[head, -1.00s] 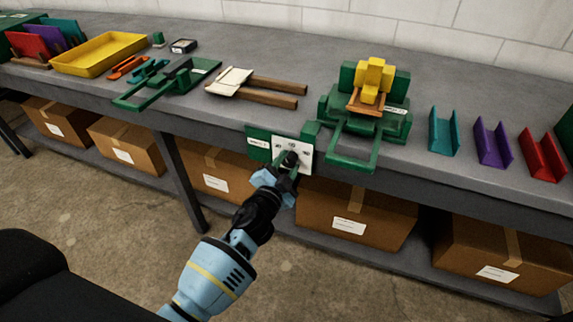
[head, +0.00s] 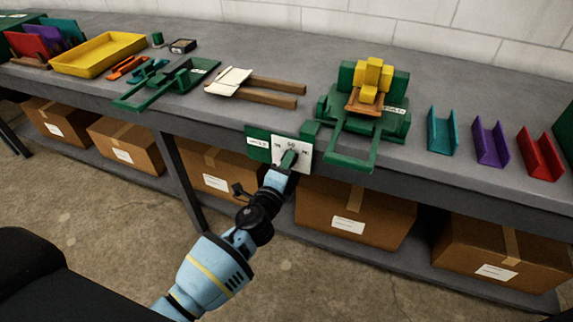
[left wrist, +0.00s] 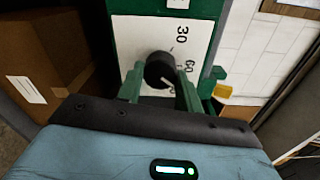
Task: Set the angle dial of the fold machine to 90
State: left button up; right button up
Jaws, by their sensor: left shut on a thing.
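The fold machine (head: 340,150), green with a yellow block on top, stands on the bench at right of centre. Its white dial plate (head: 280,150) hangs on a green panel at the bench's front edge. In the left wrist view the black dial knob (left wrist: 159,69) sits on the plate, with 30 and 60 readable and another number partly hidden beside a finger. I cannot tell for sure where the knob points. My left gripper (head: 289,160) is shut on the knob, its green fingers (left wrist: 160,84) on either side. My right gripper is out of view.
Cardboard boxes (head: 345,215) stand on the lower shelf. The floor in front is clear.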

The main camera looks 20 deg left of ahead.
pick_arm(q)
jog(key=shift+m, duration=2.2)
jog(key=shift+f, duration=0.1)
jog(key=o, duration=1)
jog(key=shift+s+a+p, duration=0.1)
jog(key=shift+s+p, duration=0.35)
jog(key=shift+s, duration=3.5)
